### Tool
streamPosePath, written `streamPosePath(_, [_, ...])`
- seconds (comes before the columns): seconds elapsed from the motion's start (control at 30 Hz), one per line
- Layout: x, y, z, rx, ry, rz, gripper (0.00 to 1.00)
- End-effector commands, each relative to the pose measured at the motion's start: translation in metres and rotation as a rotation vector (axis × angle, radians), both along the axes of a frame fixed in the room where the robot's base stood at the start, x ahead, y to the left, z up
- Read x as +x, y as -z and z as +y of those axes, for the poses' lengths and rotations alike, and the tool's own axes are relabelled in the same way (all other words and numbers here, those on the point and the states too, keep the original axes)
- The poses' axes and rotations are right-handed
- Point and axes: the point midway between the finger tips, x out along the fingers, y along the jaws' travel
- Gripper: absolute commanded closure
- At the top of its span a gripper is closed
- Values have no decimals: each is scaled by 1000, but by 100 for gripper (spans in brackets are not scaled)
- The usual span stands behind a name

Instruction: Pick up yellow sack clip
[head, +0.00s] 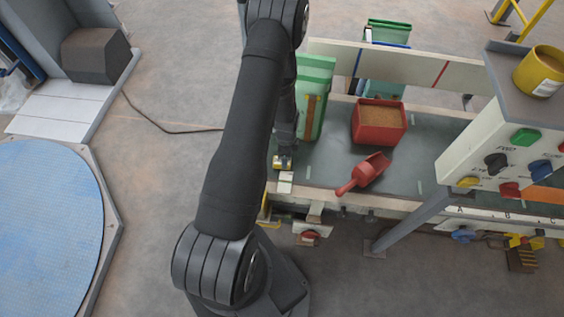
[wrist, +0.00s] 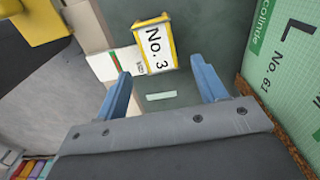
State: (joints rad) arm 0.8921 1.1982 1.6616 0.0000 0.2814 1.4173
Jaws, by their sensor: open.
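A yellow piece with a white face marked "No. 3", which looks like the yellow sack clip (wrist: 155,44), lies on the grey bench top just beyond my fingertips in the wrist view. In the head view the clip (head: 278,166) shows as a small yellow patch at the bench's left end, partly hidden by my arm. My gripper (wrist: 160,68) is open with its blue fingers apart and nothing between them. The clip is ahead of the gap, between the two finger lines. In the head view my gripper (head: 285,152) is just above the clip.
A green sack (head: 316,85) stands close to the right of my gripper. A red bin of grain (head: 380,137) and a red scoop (head: 365,173) are farther right on the bench. A white striped card (wrist: 117,63) lies beside the clip. A control panel (head: 505,150) stands at the right.

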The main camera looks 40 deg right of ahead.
Motion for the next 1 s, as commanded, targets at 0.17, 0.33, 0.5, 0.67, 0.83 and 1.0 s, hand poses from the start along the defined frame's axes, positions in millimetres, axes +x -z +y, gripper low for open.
streamPosePath(0.17, [2,20,3,2,-1,2,35])
streamPosePath(0.33, [4,41,4,1,0,0,35])
streamPosePath(0.5, [4,50,4,1,0,0,35])
streamPosePath(0.67, [4,50,4,1,0,-1,35])
streamPosePath(0.83, [4,50,4,1,0,-1,57])
streamPosePath(1.0, [4,50,4,1,0,-1,83])
